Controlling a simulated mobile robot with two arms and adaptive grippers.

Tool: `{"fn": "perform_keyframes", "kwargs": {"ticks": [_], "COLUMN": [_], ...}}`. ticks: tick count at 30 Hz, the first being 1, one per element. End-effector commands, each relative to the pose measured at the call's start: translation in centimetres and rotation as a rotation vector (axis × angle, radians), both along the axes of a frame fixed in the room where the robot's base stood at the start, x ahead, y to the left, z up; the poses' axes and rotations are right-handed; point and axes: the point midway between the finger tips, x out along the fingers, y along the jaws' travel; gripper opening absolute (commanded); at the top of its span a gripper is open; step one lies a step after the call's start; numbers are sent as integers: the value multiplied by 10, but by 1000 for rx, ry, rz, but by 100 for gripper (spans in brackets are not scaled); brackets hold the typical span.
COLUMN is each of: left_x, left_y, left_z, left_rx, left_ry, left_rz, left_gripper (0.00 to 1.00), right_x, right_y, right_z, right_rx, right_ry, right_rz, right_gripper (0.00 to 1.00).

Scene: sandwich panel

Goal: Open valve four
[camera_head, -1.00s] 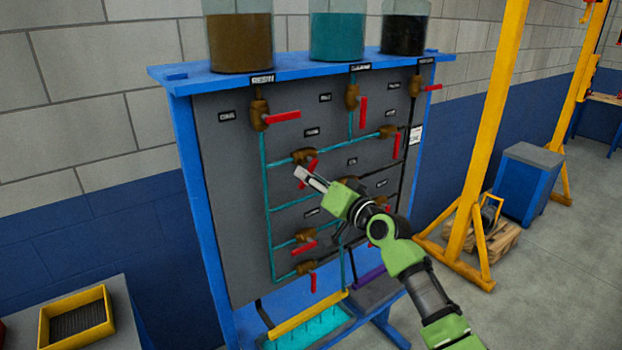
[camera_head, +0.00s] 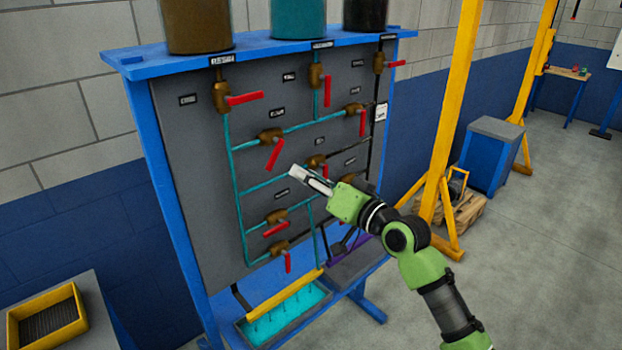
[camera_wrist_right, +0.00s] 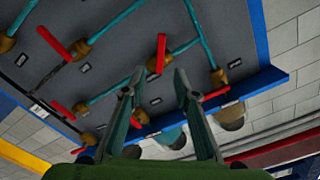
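A grey valve panel (camera_head: 185,130) in a blue frame carries several brown valves with red handles on teal and black pipes. The small labels are too blurred to read, so I cannot tell which is valve four. My right gripper (camera_head: 298,174) is in front of the panel's middle, below and right of a middle-left valve (camera_head: 270,136), whose red handle (camera_head: 275,154) slants down. In the right wrist view my right gripper (camera_wrist_right: 159,80) has its fingers apart, with nothing between them; a red handle (camera_wrist_right: 158,50) shows beyond their tips. My left gripper is not in view.
Brown, teal and black tanks (camera_head: 298,20) stand on the panel's top shelf. A teal tray (camera_head: 285,312) is below the panel. A yellow post (camera_head: 455,95) and blue cabinet (camera_head: 485,160) stand at right. A yellow bin (camera_head: 45,318) is at lower left. The right floor is mostly clear.

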Motion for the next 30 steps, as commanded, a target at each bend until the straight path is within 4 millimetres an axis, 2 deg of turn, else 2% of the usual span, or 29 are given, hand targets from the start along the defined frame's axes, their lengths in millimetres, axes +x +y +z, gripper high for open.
{"fn": "perform_keyframes", "kwargs": {"ticks": [4,12,15,17,20,23,24,26,27,29,30], "left_x": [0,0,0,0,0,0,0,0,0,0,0], "left_y": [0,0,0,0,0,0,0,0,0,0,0], "left_z": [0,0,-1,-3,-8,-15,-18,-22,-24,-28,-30], "left_rx": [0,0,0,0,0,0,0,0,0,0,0], "left_ry": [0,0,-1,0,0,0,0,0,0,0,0], "left_rz": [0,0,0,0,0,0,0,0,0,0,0], "left_gripper": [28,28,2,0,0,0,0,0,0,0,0], "right_x": [-8,-9,-7,-3,5,4,-2,-18,-32,-59,-81], "right_y": [-5,-5,-7,-12,-27,-52,-63,-78,-87,-100,-109], "right_z": [0,0,-8,-29,-97,-200,-246,-312,-355,-418,-458], "right_rx": [0,1,-5,-16,-60,-142,-181,-246,-291,-358,-405], "right_ry": [1,1,10,33,108,217,265,334,381,451,497], "right_rz": [1,1,-6,-23,-78,-152,-179,-211,-227,-243,-249], "right_gripper": [28,28,28,28,28,28,28,28,28,28,28]}}
